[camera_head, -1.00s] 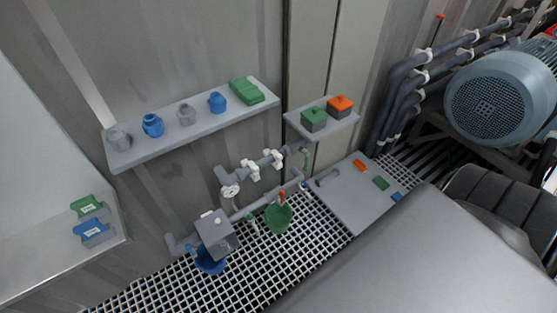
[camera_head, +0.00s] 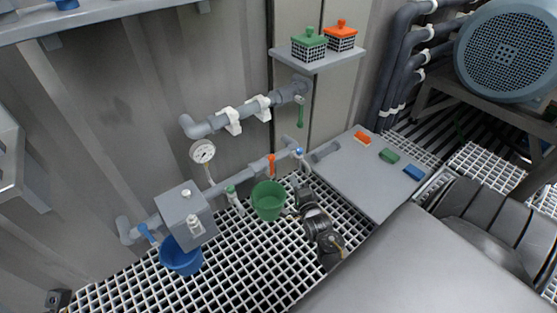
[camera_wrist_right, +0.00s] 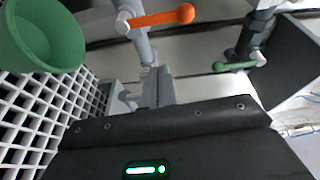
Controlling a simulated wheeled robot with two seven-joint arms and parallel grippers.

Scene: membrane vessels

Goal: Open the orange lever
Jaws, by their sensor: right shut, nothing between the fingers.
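The orange lever (camera_head: 271,165) stands upright on the lower grey pipe, just above the green bucket (camera_head: 268,200). In the right wrist view the orange lever (camera_wrist_right: 160,18) lies across the top with a round knob at its right end. My right gripper (camera_head: 303,193) is dark, shut and empty, to the right of the bucket and a little below and right of the lever, apart from it. In the right wrist view its black body fills the bottom. My left gripper is not in view.
A grey box (camera_head: 185,215) and blue bucket (camera_head: 180,258) are at left. A green lever (camera_head: 300,113) hangs from the upper pipe. A grey panel (camera_head: 355,185) lies at right.

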